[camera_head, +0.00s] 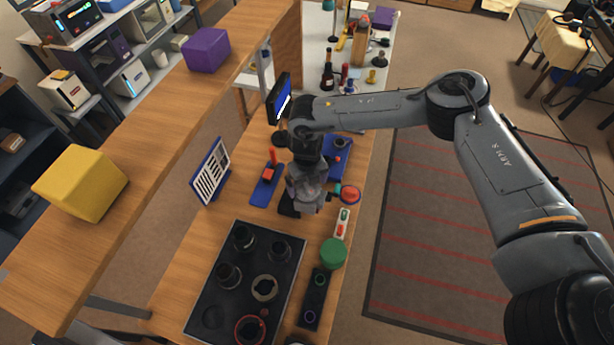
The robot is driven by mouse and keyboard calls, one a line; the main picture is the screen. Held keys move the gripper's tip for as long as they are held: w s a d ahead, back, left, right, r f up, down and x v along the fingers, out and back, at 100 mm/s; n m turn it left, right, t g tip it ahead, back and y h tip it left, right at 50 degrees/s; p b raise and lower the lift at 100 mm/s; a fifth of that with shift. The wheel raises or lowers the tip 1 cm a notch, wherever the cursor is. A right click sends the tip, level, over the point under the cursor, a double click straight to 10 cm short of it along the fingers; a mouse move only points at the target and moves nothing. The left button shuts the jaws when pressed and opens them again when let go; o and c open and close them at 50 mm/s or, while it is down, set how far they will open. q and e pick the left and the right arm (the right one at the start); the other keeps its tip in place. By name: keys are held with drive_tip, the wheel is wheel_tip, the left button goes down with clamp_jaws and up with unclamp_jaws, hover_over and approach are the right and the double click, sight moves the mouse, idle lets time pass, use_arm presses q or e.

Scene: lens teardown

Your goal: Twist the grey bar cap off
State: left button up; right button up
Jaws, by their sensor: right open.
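My right arm reaches in from the right, and its gripper (304,206) points down over the middle of the wooden workbench (190,250). The jaws are open, and the hand hides most of what lies directly under it. A dark block (288,208) shows at the hand's lower left; I cannot tell whether it is a finger or a part on the bench. A blue mat (331,163) with a small dark round part (340,143) lies just behind the hand. I cannot make out the grey bar cap for certain. My left gripper is not in view.
A black tray (210,292) with several dark rings and a red ring stands at the front. A blue base with a red part (268,176) and a tilted white panel (210,172) stand left.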

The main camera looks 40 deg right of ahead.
drive_tip(key=shift+f, duration=0.35)
drive_tip(key=c, duration=0.9)
drive_tip(key=shift+n, duration=1.3)
drive_tip(key=shift+a+n, duration=0.1)
drive_tip(key=shift+n, duration=1.2)
